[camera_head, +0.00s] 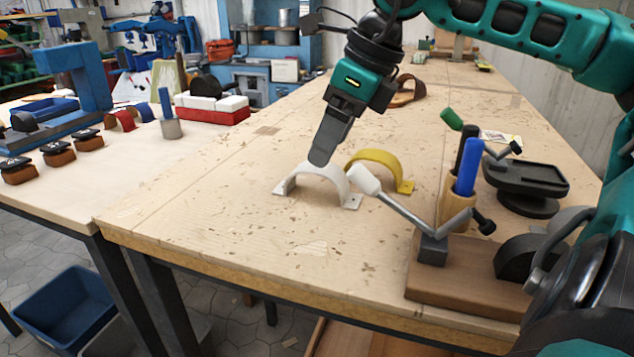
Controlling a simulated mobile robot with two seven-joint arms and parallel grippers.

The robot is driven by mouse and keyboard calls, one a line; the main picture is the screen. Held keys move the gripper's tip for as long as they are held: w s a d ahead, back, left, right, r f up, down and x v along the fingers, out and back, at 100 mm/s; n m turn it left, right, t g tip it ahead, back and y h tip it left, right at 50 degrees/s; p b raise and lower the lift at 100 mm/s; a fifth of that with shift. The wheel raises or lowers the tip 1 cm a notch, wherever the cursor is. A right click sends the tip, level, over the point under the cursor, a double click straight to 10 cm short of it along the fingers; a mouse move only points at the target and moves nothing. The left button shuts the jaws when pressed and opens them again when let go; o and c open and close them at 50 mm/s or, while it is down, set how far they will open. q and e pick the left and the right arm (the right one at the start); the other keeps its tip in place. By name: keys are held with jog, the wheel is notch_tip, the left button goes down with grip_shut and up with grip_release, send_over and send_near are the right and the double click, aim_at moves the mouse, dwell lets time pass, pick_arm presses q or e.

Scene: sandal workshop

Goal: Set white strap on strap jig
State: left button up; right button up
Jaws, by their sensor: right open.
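The white strap (333,174) stands as an arch on the wooden workbench, its flat end tabs on the bench top. My right gripper (321,158) reaches down from above, its fingertips at the left part of the arch's top. It is open, seen nearly edge-on, so I cannot tell whether the fingers touch or straddle the strap. What looks like the strap jig is a wooden board (458,285) at the front right, with a dark rounded form (516,256) and a toggle clamp (410,213) whose white tip points back left. No strap shows on the form. My left gripper is not in view.
A yellow strap (378,158) arches just behind the white one. A holder (455,205) with blue, black and green handles and a black stand (525,180) are behind the board. The bench's front left is clear.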

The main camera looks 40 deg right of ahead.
jog(key=shift+x, duration=1.95)
jog(key=shift+a, duration=0.1)
jog(key=shift+c, duration=0.3)
jog(key=shift+r, duration=0.1)
jog(key=c, duration=1.1)
